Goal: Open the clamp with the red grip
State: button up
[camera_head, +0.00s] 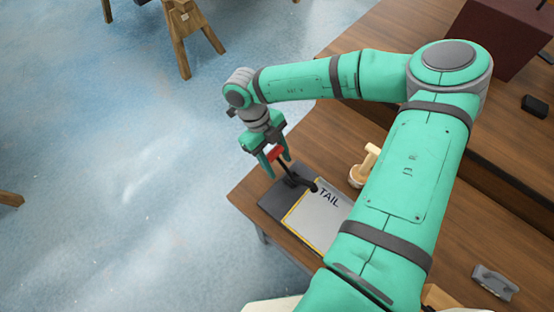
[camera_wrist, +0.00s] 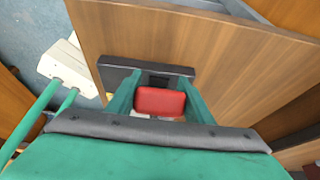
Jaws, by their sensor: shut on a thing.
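The clamp's red grip (camera_head: 275,153) is at the upper end of a dark lever, near the table's left corner. The dark clamp arm (camera_head: 312,186) reaches over a light plate marked TAIL (camera_head: 318,218), on a dark base (camera_head: 270,206). My gripper (camera_head: 275,163) points down with its green fingers on both sides of the red grip, shut on it. In the wrist view the red grip (camera_wrist: 160,101) sits between the two fingers, with a dark part of the clamp behind it. My fingers hide part of the lever.
The wooden table (camera_head: 315,150) carries a light wooden piece (camera_head: 364,166) right of the clamp and a grey bracket (camera_head: 494,281) at the lower right. A dark red box (camera_head: 498,36) stands at the back right. Open blue floor (camera_head: 110,170) lies left of the table.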

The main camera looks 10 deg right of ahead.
jog(key=shift+s+d, duration=0.2)
jog(key=shift+s, duration=0.05)
dwell(0.4)
jog(key=o, duration=1.5)
jog(key=shift+w, duration=0.1)
jog(key=shift+w+a+r, duration=0.15)
jog(key=shift+r, duration=0.1)
jog(key=v, duration=1)
jog(key=shift+r, duration=0.1)
